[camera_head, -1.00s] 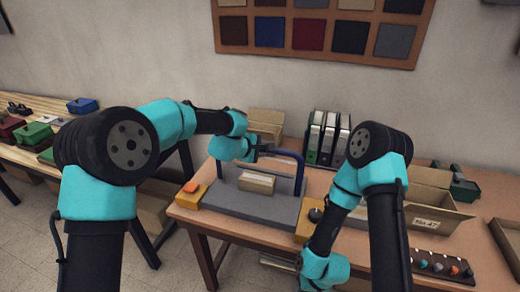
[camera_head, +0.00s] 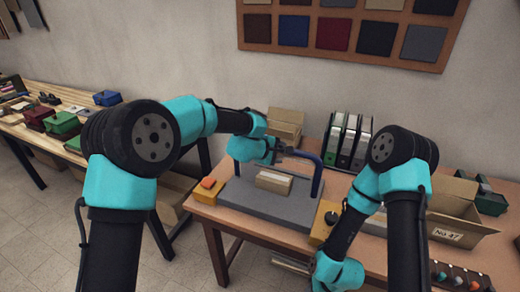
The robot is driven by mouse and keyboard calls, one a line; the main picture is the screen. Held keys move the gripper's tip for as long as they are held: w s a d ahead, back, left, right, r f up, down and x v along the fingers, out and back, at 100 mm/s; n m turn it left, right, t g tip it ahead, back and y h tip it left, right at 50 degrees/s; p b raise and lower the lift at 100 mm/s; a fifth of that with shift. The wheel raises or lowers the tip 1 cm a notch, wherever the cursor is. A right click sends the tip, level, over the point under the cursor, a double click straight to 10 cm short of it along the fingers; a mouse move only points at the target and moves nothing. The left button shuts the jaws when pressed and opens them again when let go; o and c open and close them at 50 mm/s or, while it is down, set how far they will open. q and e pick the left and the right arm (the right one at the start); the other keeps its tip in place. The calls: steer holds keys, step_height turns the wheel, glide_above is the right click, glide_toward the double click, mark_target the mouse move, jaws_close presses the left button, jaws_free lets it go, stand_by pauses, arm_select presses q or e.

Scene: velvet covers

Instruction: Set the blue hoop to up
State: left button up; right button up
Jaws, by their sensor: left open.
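The blue hoop (camera_head: 318,174) stands raised over a grey base plate (camera_head: 262,206) on the table. Its right leg and upper right corner show clearly; my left arm hides much of its left part. My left gripper (camera_head: 283,152) is open at the hoop's top bar, near the middle. I cannot tell whether its fingers touch the bar. A tan box (camera_head: 274,182) sits on the base under the hoop. My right gripper (camera_head: 291,265) is low, by the table's front edge, and its fingers are unclear.
A yellow block with an orange button (camera_head: 207,188) is left of the base. A yellow block with a black knob (camera_head: 325,221) is right of it. Binders (camera_head: 346,142) and an open carton (camera_head: 462,215) stand farther right. A side table (camera_head: 40,150) is at left.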

arm_select(q)
steer(key=v, duration=1.6)
steer(key=shift+s+a, duration=0.25)
steer(key=s+a+f+m+g+y, duration=0.1)
steer(key=s+a+f+y, duration=0.15)
steer(key=a+f, duration=0.55)
steer(key=s+a+f+m+g+y, duration=0.1)
steer(key=s+a+f, duration=0.2)
steer(key=f, duration=0.8)
steer(key=s+a+f+m+g+y, duration=0.1)
steer(key=s+a+f+y, duration=0.15)
steer(key=a+f, duration=0.55)
steer(key=s+a+f+m+g, duration=0.1)
steer(key=s+a+f+m, duration=0.1)
steer(key=s+f, duration=0.6)
steer(key=s+a+f+m+g, duration=0.1)
steer(key=s+a+f+m, duration=0.2)
steer(key=s+f, duration=0.4)
steer(key=s, duration=0.3)
steer(key=shift+s+f+g, duration=0.35)
steer(key=shift+f+g, duration=0.05)
steer(key=shift+o, duration=0.4)
steer(key=shift+a, duration=0.1)
